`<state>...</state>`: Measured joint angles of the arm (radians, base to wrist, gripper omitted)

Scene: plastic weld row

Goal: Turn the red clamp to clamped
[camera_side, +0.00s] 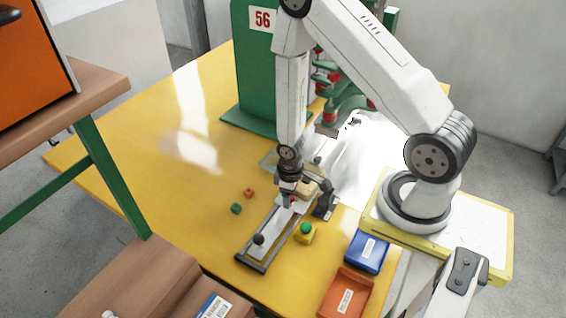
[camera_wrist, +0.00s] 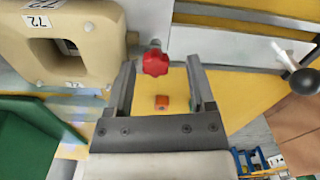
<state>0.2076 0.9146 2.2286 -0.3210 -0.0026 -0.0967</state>
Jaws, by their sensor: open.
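The red clamp (camera_wrist: 155,62) is a star-shaped knob on a short metal stem. In the wrist view it shows between the fingertips of my gripper (camera_wrist: 162,65), a little nearer the left finger. The fingers are open with a gap on both sides of the knob, and I cannot tell whether the knob is at fingertip depth or beyond. In the side view my gripper (camera_side: 290,197) points down over the metal fixture (camera_side: 276,228), and only a bit of red shows at its tips. The stem's lower end is hidden there.
A tan block (camera_wrist: 96,42) marked 72 sits close to the left finger. A black ball knob (camera_side: 258,239) stands at the fixture's near end.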

